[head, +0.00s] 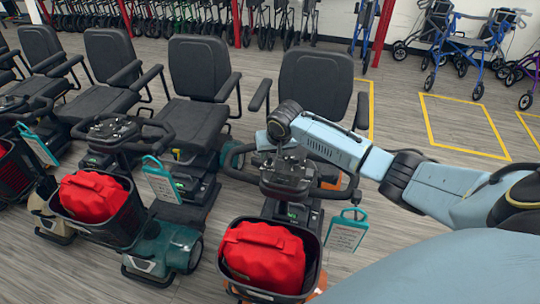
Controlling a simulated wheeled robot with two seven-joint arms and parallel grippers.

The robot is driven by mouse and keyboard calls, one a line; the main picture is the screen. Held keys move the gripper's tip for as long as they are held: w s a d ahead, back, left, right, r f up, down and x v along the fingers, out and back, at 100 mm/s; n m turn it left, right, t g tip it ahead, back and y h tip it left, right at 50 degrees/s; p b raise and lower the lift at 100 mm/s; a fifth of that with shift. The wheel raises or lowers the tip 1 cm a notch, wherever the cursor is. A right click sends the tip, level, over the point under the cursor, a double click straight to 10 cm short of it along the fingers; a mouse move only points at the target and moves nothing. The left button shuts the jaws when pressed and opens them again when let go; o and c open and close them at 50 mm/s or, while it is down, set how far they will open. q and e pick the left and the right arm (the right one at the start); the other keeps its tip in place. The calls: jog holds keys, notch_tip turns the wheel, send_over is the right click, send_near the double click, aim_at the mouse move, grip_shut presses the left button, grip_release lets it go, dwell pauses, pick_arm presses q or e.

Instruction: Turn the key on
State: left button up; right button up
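The nearest scooter's control console (287,176) stands in the middle of the head view, with dark handlebars around it. My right arm comes in from the right, and its wrist is over this console. My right gripper (279,157) points down at the console's far side. Its dark fingers blend with the dark console, so I cannot tell whether they are open, shut or touching anything. I cannot make out the key; the gripper and wrist cover part of the console. My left gripper is not in view.
The scooter's front basket (233,279) holds a red bag (263,256). A teal tag (347,229) hangs at its right handlebar. Another scooter (112,130) with a red bag (93,196) stands close on the left. The black seat (315,85) is behind the console. Open floor lies right.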

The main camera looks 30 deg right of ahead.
jog(key=shift+w+f, duration=0.3)
jog(key=shift+f, duration=0.25)
jog(key=shift+w+f, duration=0.15)
jog(key=shift+f, duration=0.25)
grip_shut()
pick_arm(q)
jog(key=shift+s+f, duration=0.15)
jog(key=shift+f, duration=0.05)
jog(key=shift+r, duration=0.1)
